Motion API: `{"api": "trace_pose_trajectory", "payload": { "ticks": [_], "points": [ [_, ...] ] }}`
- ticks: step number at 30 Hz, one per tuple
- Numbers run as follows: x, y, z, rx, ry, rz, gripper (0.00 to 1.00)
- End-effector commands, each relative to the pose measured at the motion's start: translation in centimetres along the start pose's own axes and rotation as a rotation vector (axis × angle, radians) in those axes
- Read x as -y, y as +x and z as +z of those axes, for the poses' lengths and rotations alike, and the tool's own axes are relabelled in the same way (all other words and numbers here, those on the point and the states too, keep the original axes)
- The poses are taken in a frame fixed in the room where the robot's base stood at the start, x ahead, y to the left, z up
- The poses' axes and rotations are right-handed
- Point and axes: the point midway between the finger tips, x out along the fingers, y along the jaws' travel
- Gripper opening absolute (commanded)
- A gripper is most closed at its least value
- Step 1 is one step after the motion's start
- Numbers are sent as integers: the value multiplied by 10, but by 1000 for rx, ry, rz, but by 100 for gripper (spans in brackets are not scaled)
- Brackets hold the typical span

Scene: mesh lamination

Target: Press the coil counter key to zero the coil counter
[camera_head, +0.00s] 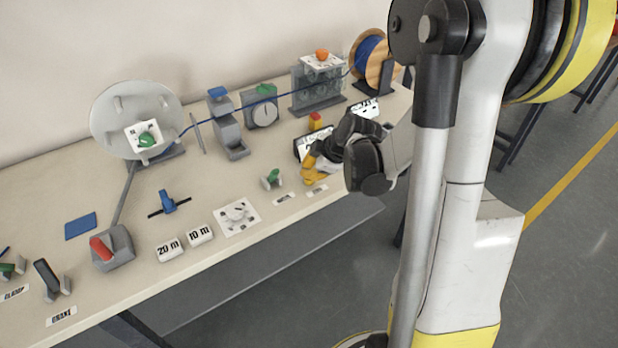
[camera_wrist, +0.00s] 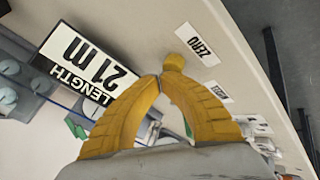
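In the wrist view, the round yellow key (camera_wrist: 173,62) sits next to a label reading ZERO (camera_wrist: 196,44). The counter box (camera_wrist: 82,62) beside it reads LENGTH 21 m. My gripper (camera_wrist: 159,79) has two yellow fingers whose tips meet, with nothing visible between them. The tips are right at the near side of the key; I cannot tell whether they touch it. In the head view, my gripper (camera_head: 309,165) is low over the bench's front edge, beside the counter box (camera_head: 301,146), which it partly hides. The key cannot be told apart from the fingers there.
A red-topped post (camera_head: 316,121) stands behind the counter box. A small green-knobbed part (camera_head: 271,179) is left of my gripper. A blue cable runs behind, from a wooden spool (camera_head: 361,59) to a round grey plate (camera_head: 112,105). White 20 m and 10 m blocks (camera_head: 170,248) lie farther left.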

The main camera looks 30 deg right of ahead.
Motion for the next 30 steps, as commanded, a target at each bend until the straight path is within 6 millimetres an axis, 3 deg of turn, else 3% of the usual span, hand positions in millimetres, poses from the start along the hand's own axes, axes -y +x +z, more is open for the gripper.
{"api": "trace_pose_trajectory", "payload": {
  "ticks": [30],
  "points": [
    [3,6,3,0,0,0,0]
  ]
}}
